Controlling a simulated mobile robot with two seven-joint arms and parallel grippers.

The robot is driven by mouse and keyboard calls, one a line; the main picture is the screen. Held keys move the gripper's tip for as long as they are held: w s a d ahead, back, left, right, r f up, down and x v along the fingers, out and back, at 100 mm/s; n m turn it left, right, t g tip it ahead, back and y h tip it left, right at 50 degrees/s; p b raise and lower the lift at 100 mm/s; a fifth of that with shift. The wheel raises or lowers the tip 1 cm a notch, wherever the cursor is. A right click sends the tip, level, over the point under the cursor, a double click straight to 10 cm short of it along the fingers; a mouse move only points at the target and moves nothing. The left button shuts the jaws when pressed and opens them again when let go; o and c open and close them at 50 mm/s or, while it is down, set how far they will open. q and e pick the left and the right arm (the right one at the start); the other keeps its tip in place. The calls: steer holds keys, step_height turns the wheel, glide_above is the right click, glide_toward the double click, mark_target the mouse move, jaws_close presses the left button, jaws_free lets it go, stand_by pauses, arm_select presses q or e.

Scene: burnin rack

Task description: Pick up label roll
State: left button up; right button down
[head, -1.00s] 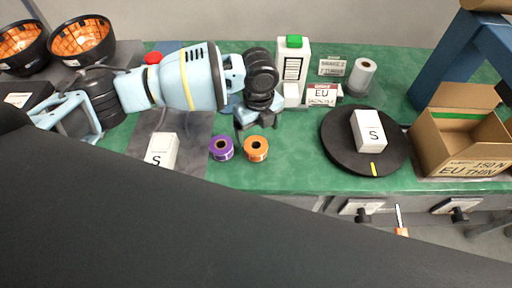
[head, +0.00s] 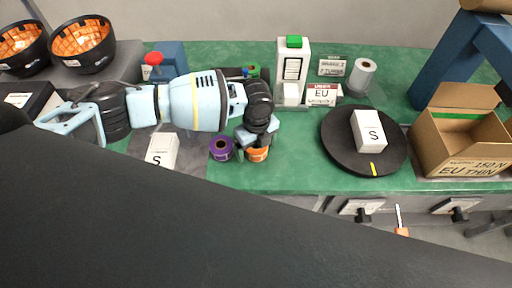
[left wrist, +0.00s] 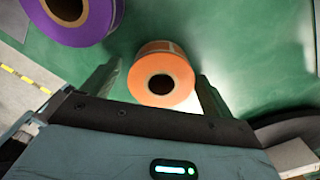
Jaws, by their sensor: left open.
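An orange label roll (head: 257,154) stands on the green bench, partly covered by my left gripper (head: 254,146) in the head view. In the left wrist view the orange roll (left wrist: 161,76) lies between the two fingers of my left gripper (left wrist: 156,90). The gripper is open and the fingers do not visibly press on the roll. A purple label roll (head: 221,148) stands just left of it, and it also shows at the top left of the left wrist view (left wrist: 84,18). My right gripper is not in view.
A white label printer (head: 292,70) stands behind, beside a EU sign (head: 322,95) and a grey-white roll (head: 361,75). A black turntable (head: 338,150) carries a white box (head: 369,131). Another white box (head: 162,150) is at left; an open carton (head: 432,150) is at right.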

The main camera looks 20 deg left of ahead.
arm_select(q)
steer(key=c, duration=1.1)
steer(key=shift+r, duration=0.15)
